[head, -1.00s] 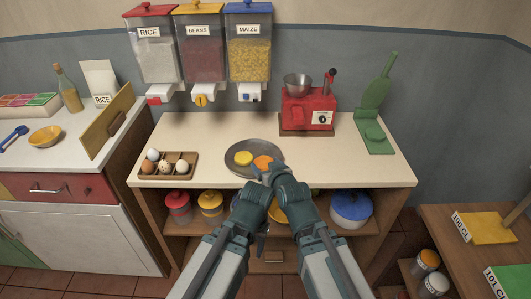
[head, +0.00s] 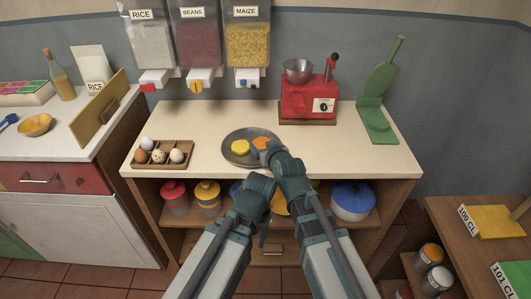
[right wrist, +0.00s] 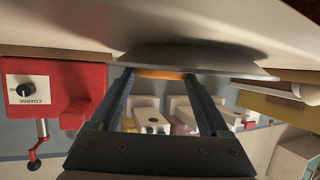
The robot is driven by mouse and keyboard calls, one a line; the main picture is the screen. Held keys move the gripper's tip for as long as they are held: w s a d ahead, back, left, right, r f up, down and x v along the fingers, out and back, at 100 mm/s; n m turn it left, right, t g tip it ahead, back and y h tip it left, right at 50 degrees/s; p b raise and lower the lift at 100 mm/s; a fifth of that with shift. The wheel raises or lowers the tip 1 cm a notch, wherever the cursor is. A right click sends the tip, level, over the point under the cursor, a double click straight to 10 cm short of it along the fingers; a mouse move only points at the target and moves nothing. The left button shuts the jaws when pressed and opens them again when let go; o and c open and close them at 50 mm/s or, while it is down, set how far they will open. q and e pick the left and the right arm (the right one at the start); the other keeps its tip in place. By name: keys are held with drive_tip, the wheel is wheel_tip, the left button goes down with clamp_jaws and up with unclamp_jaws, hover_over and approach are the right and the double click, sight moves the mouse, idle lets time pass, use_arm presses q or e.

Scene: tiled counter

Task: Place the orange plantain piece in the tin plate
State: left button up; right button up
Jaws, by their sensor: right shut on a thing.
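The orange plantain piece (head: 261,143) is at the right part of the round grey tin plate (head: 232,157). A yellow piece (head: 240,146) lies in the plate to its left. My right gripper (head: 268,150) reaches over the plate's right side and is shut on the orange piece. In the right wrist view the orange piece (right wrist: 160,74) sits between the fingertips, close against the plate (right wrist: 195,60); I cannot tell whether it touches it. My left gripper (head: 263,236) hangs low in front of the counter's edge, mostly hidden by its arm; its jaws cannot be made out.
An egg tray (head: 163,153) stands left of the plate. A red grinder (head: 308,101) and a green stand (head: 377,112) are at the back right. Dispensers hang above the counter's back. Pots, including a blue one (head: 352,202), stand on the shelf below. The counter's right front is clear.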

drive_tip(key=shift+f, duration=0.6)
use_arm(q)
drive_tip(key=shift+f, duration=0.55)
use_arm(e)
drive_tip(key=shift+r, duration=0.1)
drive_tip(key=o, duration=1.1)
use_arm(q)
drive_tip(key=shift+f, duration=0.1)
